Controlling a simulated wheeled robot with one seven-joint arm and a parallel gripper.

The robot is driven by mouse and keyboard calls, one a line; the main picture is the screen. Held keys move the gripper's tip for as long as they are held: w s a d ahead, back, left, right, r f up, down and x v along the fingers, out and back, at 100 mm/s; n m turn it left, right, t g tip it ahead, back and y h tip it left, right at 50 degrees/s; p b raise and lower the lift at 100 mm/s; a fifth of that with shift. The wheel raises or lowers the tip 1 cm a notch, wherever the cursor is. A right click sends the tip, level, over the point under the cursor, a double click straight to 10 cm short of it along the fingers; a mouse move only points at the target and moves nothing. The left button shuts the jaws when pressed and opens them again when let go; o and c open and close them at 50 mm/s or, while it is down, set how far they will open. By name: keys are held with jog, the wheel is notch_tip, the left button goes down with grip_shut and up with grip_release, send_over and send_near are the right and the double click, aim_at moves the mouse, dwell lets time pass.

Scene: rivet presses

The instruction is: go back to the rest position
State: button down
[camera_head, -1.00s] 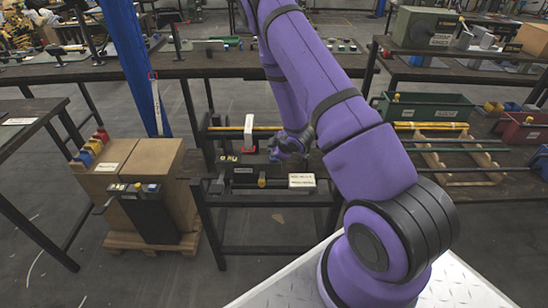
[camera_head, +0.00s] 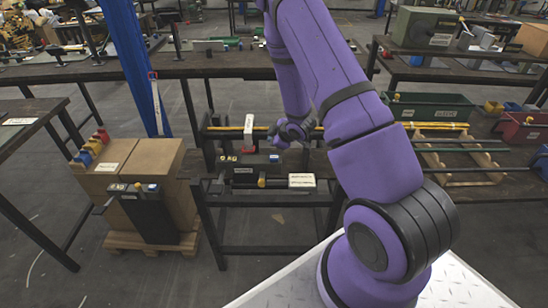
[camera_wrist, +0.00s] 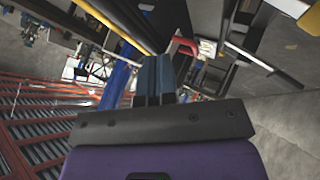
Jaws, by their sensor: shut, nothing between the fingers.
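My gripper shows in the wrist view (camera_wrist: 154,78), its two dark teal fingers side by side and closed, with nothing between them. In the head view my purple arm reaches forward, and its wrist hangs over the small middle bench (camera_head: 265,198). The fingers are hard to make out there. A dark press-like device (camera_head: 252,170) sits on that bench just below and left of my wrist. A white upright piece (camera_head: 249,129) stands behind the device, left of my wrist. I see a gap between my wrist and the device.
A yellow bar (camera_head: 228,128) runs along the back of the middle bench. Cardboard boxes (camera_head: 150,165) on a pallet stand at left, with a blue post (camera_head: 137,65) behind. A green bin (camera_head: 430,107) and wooden rack (camera_head: 455,152) are at right. Open floor lies in front.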

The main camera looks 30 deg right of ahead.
dwell(0.7)
jog(key=s+a+r+m+g+h, duration=0.1)
jog(key=s+a+r+m+h, duration=0.15)
jog(key=r, duration=1.15)
jog(key=s+a+r+m+h, duration=0.15)
jog(key=s+r+m, duration=0.25)
jog(key=r, duration=1.1)
jog(key=s+a+r+m+g+y, duration=0.1)
jog(key=s+a+r, duration=0.2)
jog(key=s, duration=0.6)
jog(key=s+a+r+m+g+y, duration=0.1)
jog(key=s+a+r, duration=0.3)
jog(key=s, duration=0.5)
jog(key=s+a+r+m+g, duration=0.1)
jog(key=s+a+r, duration=0.3)
jog(key=s, duration=0.5)
jog(key=shift+s+r+m+y, duration=0.35)
jog(key=shift+r+m, duration=0.2)
jog(key=shift+r, duration=0.3)
jog(key=shift+w+d, duration=0.1)
jog(key=shift+w, duration=0.1)
